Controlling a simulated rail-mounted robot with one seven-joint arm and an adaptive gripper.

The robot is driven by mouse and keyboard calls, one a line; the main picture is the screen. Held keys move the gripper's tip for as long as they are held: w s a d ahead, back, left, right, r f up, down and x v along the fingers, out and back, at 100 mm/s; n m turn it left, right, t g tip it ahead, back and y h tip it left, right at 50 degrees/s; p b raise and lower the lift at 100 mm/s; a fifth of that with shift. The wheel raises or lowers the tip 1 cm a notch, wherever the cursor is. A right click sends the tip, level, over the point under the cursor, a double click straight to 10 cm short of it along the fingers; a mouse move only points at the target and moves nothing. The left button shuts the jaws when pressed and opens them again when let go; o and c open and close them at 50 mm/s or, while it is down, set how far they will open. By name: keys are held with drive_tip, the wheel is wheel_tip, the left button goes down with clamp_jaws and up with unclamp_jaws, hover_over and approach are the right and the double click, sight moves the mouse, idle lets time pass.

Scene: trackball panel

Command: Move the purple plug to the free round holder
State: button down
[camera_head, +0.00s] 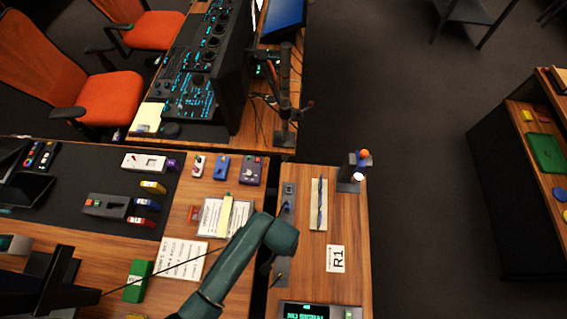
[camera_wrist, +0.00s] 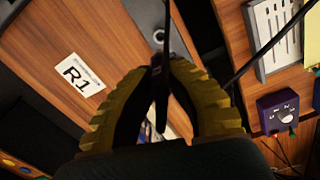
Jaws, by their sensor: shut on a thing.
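My gripper (camera_wrist: 158,68) has two yellow ridged fingers that meet at the tips. They are shut on a small dark purple piece, the purple plug (camera_wrist: 156,61), which shows only in part. A dark vertical line passes in front of or beside it, likely a cable. Just beyond the fingertips, a grey strip (camera_wrist: 145,14) carries a round grey holder with a dark opening (camera_wrist: 158,36). The plug looks apart from that holder, but I cannot tell its height. In the head view my arm hides the gripper and plug; the grey strip (camera_head: 288,222) shows beside the arm.
An R1 label (camera_head: 335,258) and a beige board with a thin stick (camera_head: 319,205) lie right of the strip. A purple dial box (camera_head: 251,170) and a clipboard (camera_head: 212,226) lie left. A thin black cable (camera_head: 165,269) crosses the left desk.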

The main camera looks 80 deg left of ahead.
drive_tip(key=shift+r+p, duration=0.2)
drive_tip(key=shift+p, duration=0.1)
wheel_tip(320, 180, down, 6)
drive_tip(key=b, duration=0.4)
drive_tip(key=shift+p, duration=0.8)
idle(1.1)
drive_tip(key=shift+f+b, duration=1.05)
drive_tip(key=shift+f, duration=0.6)
drive_tip(key=c, duration=1.2)
unclamp_jaws()
drive_tip(key=shift+o, duration=0.2)
